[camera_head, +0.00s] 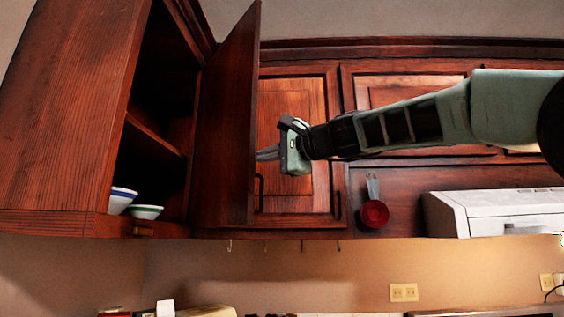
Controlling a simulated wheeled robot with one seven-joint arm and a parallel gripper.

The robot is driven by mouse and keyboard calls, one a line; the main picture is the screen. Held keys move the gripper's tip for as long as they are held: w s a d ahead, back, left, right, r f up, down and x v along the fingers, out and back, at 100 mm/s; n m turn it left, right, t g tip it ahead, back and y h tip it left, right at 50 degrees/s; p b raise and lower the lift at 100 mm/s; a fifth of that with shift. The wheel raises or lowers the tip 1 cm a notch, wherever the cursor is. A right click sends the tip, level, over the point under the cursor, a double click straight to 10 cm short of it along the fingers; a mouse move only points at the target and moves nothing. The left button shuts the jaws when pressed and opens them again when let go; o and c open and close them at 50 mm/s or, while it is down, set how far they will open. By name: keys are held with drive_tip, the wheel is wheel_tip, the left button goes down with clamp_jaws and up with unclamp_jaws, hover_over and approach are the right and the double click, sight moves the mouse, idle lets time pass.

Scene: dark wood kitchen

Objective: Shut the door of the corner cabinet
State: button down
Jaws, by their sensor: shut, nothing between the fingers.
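The corner cabinet (62,120) is at the upper left, dark reddish wood, with its inside showing. Its door (226,130) stands open, swung out toward me and seen at a steep angle. A dark handle (259,193) shows at the door's right edge. My gripper (262,154) reaches in from the right. It is shut and empty, its fingers pointing left at the door's free edge. The fingertips are close to that edge; I cannot tell whether they touch it.
Two bowls (146,211) sit on the cabinet's bottom shelf at its front. Closed wall cabinets (290,100) run along the back. A red measuring cup (374,213) hangs below them, beside a white range hood (495,211). Hooks hang under the cabinets.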

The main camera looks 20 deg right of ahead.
drive_tip(key=a+p, duration=1.4)
drive_tip(key=a, duration=1.1)
drive_tip(key=shift+w+a, duration=0.15)
drive_tip(key=shift+a, duration=0.25)
